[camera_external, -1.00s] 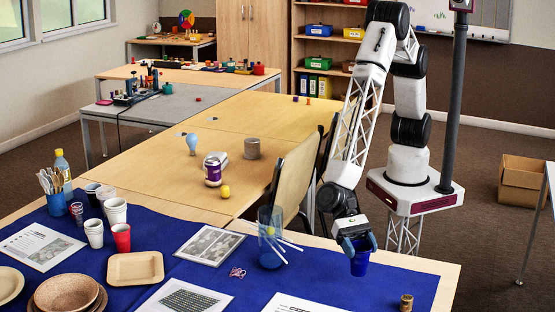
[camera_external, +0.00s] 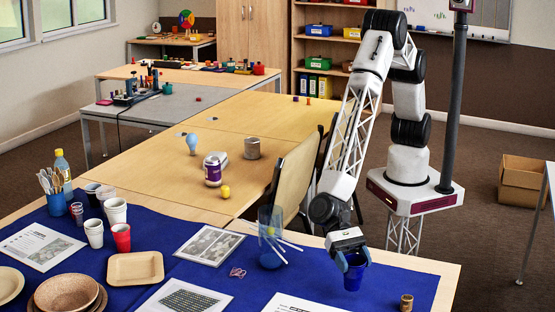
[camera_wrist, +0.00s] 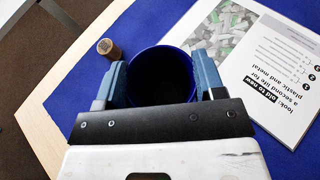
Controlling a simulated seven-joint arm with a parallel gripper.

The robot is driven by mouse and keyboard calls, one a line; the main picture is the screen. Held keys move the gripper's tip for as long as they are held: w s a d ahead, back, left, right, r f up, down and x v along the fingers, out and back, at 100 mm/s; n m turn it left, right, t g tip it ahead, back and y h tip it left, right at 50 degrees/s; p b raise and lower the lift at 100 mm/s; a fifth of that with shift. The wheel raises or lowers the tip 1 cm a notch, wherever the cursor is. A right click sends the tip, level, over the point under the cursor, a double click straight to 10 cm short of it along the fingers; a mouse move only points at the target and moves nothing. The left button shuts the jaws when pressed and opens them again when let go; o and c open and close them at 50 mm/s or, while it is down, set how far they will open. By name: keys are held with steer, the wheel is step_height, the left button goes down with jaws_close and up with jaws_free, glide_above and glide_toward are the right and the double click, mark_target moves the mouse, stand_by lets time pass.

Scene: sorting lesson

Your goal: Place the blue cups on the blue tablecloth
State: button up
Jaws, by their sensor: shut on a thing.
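My gripper (camera_external: 350,258) is shut on a blue cup (camera_external: 353,277), at the right part of the blue tablecloth (camera_external: 400,286). In the wrist view the cup (camera_wrist: 160,62) shows its dark open mouth between the two blue fingers of my gripper (camera_wrist: 161,80). The cup is upright and over the cloth. Whether its base touches the cloth I cannot tell. A blue cup-like holder (camera_external: 57,204) with wooden cutlery stands at the cloth's left end.
A cork-like cylinder (camera_external: 406,303) stands right of the cup. Printed sheets (camera_external: 300,303) lie left of it. A clear container with straws (camera_external: 270,240) stands further left. White and red cups (camera_external: 121,238), a square plate (camera_external: 135,268) and bowls are at the left.

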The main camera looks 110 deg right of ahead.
mark_target(349, 263)
steer(key=shift+f, duration=1.7)
steer(key=shift+f, duration=0.15)
steer(key=o, duration=0.9)
steer(key=shift+v, duration=0.85)
steer(key=v, duration=1)
steer(key=shift+d+r, duration=0.15)
steer(key=shift+r, duration=0.1)
